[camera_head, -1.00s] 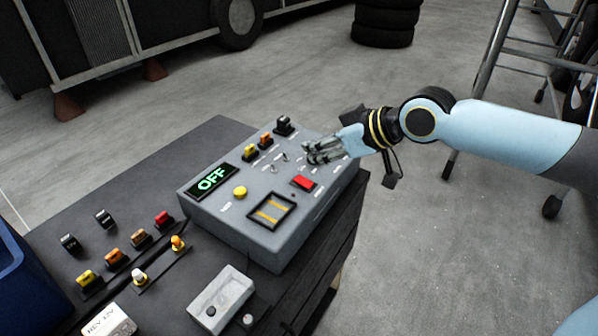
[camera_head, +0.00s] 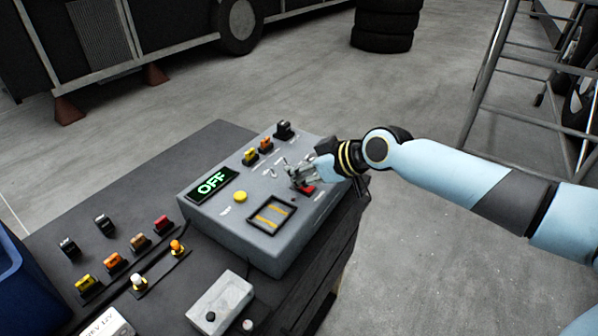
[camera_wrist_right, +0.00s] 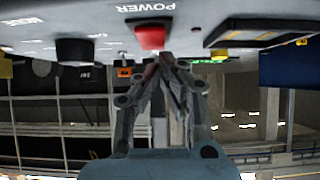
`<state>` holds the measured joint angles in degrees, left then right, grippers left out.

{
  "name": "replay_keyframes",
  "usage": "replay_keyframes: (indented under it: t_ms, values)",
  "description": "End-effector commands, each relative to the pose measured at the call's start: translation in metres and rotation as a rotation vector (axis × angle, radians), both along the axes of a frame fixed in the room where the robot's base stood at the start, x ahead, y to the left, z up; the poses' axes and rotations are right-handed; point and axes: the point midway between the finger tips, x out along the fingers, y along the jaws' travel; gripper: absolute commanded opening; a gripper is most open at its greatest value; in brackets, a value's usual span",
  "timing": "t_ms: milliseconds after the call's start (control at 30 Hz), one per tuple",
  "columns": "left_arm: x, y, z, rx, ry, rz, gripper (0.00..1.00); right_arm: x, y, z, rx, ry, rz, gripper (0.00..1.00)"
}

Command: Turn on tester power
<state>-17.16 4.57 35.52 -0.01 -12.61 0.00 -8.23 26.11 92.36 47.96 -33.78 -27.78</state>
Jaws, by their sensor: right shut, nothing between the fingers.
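The right gripper is shut and empty. My left gripper is not in view.
A yellow button (camera_head: 240,196) and a framed slot (camera_head: 271,214) are on the tester panel. Several coloured fuses, a grey box (camera_head: 220,302) and a blue bin (camera_head: 12,280) are on the bench. A ladder (camera_head: 490,75) stands at the right.

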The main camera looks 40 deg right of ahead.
Motion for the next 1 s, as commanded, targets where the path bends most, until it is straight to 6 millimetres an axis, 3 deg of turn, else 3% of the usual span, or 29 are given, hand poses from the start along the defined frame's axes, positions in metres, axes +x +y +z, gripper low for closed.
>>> replay_keyframes:
  t_ms: [100, 1000]
  values:
    - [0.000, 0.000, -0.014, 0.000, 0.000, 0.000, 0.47, 0.004, 0.001, -0.011, 0.000, -0.001, 0.000, 0.00]
    - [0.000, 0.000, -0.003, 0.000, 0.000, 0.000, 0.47, -0.012, -0.004, -0.003, 0.000, 0.000, 0.000, 0.00]
